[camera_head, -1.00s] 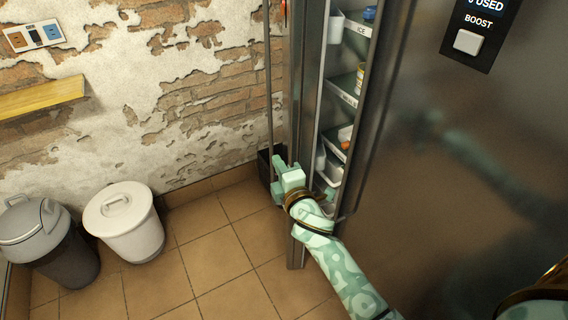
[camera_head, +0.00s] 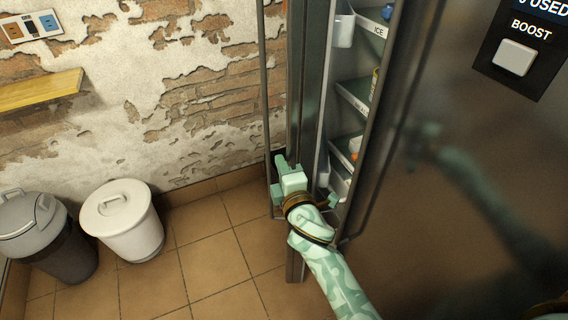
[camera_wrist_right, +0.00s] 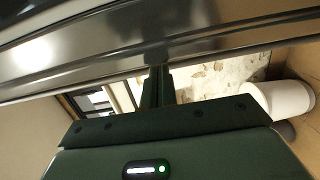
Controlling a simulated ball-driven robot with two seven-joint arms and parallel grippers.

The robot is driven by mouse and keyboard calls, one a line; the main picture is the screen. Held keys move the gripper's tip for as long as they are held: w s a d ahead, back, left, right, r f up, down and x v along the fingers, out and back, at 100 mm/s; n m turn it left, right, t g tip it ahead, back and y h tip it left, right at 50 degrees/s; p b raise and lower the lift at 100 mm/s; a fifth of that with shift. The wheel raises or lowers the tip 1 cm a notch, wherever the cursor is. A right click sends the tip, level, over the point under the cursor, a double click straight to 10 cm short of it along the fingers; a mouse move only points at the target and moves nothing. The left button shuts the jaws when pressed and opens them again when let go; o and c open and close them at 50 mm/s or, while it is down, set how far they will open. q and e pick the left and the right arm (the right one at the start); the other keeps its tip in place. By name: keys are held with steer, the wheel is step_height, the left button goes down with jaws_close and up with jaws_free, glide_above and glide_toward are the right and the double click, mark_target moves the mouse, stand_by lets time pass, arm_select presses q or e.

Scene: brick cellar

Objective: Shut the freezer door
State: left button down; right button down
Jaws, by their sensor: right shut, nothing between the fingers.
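The freezer door (camera_head: 307,75) stands ajar as a tall metal slab, seen nearly edge-on, with a long vertical bar handle (camera_head: 265,85) on its left side. Through the gap beside it, labelled shelves (camera_head: 357,98) with containers show. My right gripper (camera_head: 280,163) is shut and empty, low at the door's left side by the bar; the head view does not show clearly whether it touches. In the right wrist view its fingers (camera_wrist_right: 158,86) are together close to a shiny metal surface (camera_wrist_right: 150,40) and a thin bar. My left gripper is out of view.
A broad steel front (camera_head: 460,190) with a BOOST button (camera_head: 515,57) fills the right. A white lidded bin (camera_head: 125,222) and a grey bin (camera_head: 45,235) stand by the brick wall. The tiled floor (camera_head: 215,260) between bins and door is clear.

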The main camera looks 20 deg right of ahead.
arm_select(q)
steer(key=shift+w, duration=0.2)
arm_select(e)
steer(key=shift+s, duration=0.1)
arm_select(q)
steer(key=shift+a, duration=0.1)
